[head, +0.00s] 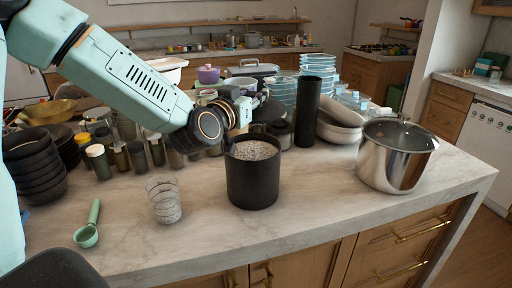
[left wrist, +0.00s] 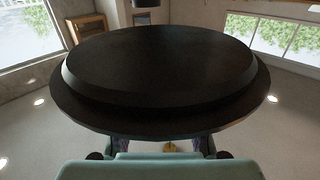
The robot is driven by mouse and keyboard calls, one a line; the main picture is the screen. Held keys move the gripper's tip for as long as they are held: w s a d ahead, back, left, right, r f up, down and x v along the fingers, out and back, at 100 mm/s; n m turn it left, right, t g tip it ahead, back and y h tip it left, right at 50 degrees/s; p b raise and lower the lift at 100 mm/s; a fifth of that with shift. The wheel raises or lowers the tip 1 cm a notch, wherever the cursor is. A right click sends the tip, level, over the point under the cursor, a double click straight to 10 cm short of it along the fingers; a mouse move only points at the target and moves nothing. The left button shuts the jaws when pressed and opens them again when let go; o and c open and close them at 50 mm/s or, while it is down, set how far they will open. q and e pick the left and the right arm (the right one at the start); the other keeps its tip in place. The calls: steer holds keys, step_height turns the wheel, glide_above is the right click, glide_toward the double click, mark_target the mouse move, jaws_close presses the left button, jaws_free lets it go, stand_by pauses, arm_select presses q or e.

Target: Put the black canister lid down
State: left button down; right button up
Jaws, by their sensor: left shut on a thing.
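The black canister lid (left wrist: 160,65) is a wide round disc with a stepped rim, filling much of the left wrist view. My left gripper (head: 256,102) is shut on it, above and behind the canister in the head view. Its fingers show only partly below the lid in the left wrist view. The black canister (head: 253,184) stands upright and open on the marble counter, filled with speckled grain-like contents. In the head view the lid is hard to tell from the dark things behind the gripper. My right gripper is not in view.
A steel pot (head: 394,160) is at right. A tall black cylinder (head: 307,112), bowls and jars crowd behind. The counter between canister and pot is clear.

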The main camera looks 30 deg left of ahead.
arm_select(q)
steer(key=shift+s+f, duration=0.2)
steer(key=shift+f, duration=0.1)
steer(key=f, duration=0.2)
steer(key=f+b, duration=0.1)
steer(key=f, duration=0.1)
steer(key=shift+a, duration=0.4)
step_height(320, 180, down, 5)
steer(key=shift+w+d+f, duration=0.15)
steer(key=c, duration=1.4)
jaws_free()
steer(key=shift+d, duration=0.1)
steer(key=shift+o, duration=1.4)
steer(key=shift+s, duration=0.2)
steer(key=shift+o, duration=0.5)
steer(key=shift+w, duration=0.1)
steer(key=shift+w, duration=0.1)
